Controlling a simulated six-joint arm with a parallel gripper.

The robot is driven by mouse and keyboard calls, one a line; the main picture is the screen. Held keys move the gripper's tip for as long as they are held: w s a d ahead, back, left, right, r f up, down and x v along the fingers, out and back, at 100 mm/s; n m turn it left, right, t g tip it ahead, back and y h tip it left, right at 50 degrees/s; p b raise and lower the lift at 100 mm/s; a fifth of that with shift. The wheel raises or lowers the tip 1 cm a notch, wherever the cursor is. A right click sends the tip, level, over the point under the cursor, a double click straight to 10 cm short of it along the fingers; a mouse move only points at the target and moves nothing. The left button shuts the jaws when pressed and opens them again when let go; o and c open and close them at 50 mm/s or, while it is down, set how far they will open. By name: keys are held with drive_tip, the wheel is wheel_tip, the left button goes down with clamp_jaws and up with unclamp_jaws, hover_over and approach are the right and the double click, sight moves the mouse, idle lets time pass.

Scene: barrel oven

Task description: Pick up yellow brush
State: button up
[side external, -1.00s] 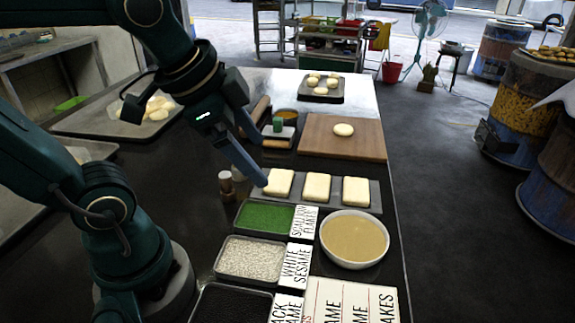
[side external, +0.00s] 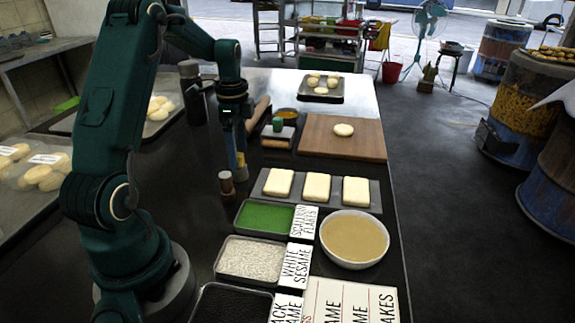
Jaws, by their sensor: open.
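My gripper (side external: 237,172) points straight down over the dark table, with its blue fingers just behind a small brown-topped, pale-bodied shaker (side external: 226,184). The sensor side of the wrist faces the camera, and the jaws are open. A narrow yellowish piece (side external: 241,159) shows at the fingers. It may be the yellow brush, but it is too small and covered to be sure. I cannot tell whether it lies between the fingers or behind them.
Right of my gripper are a tray (side external: 259,188) with dough squares, a wooden board (side external: 340,145), and a green-handled tool (side external: 277,126). Nearer are a green-filled tray (side external: 264,217), a white sesame tray (side external: 250,259) and a bowl (side external: 355,240). A rolling pin (side external: 260,112) lies behind.

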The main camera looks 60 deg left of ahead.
drive_tip(key=shift+s+a+f, duration=0.1)
drive_tip(key=shift+f, duration=2.45)
drive_tip(key=c, duration=1.4)
